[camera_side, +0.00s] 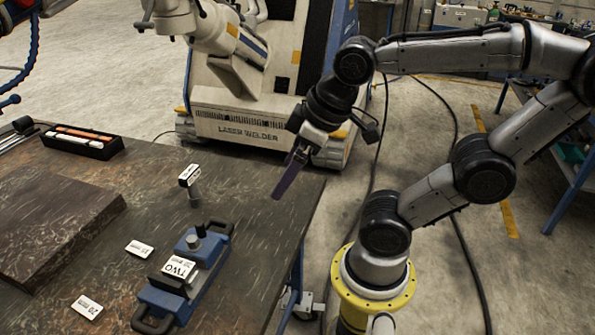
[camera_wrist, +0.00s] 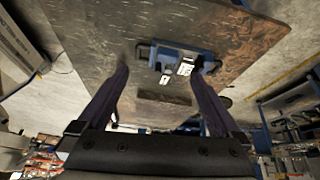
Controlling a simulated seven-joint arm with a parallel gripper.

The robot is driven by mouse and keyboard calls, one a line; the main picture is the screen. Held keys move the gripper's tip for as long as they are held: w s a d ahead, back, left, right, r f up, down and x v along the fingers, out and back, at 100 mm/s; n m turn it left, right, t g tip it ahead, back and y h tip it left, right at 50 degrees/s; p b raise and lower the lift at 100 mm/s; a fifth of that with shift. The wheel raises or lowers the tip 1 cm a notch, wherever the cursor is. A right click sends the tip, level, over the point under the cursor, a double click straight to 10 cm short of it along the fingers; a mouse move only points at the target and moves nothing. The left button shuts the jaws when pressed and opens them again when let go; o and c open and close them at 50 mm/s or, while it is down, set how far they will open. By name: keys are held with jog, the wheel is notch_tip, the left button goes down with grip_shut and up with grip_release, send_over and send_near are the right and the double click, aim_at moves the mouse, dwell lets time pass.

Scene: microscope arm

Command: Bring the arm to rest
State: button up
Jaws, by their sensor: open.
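My gripper (camera_side: 290,173) hangs above the right edge of the dark table in the side view, with its long dark fingers pointing down and to the left. In the wrist view my gripper (camera_wrist: 160,82) shows two fingers spread well apart with nothing between them that they touch. In the wrist view the blue device (camera_wrist: 178,54) appears beyond the fingertips.
A small post with a white-topped label (camera_side: 190,177) stands on the table. White cards (camera_side: 139,249) and a black tray (camera_side: 82,142) lie there too. A raised dark slab (camera_side: 50,225) is at left. A laser welder (camera_side: 262,125) stands behind the table. Cables run over the floor.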

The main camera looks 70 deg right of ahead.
jog(key=shift+s+d+f+m, duration=0.1)
jog(key=shift+s+f+m, duration=0.05)
jog(key=shift+s+m, duration=0.25)
jog(key=shift+s+d+f+m, duration=0.1)
jog(key=shift+s+f+m, duration=0.05)
jog(key=shift+s+m, duration=0.2)
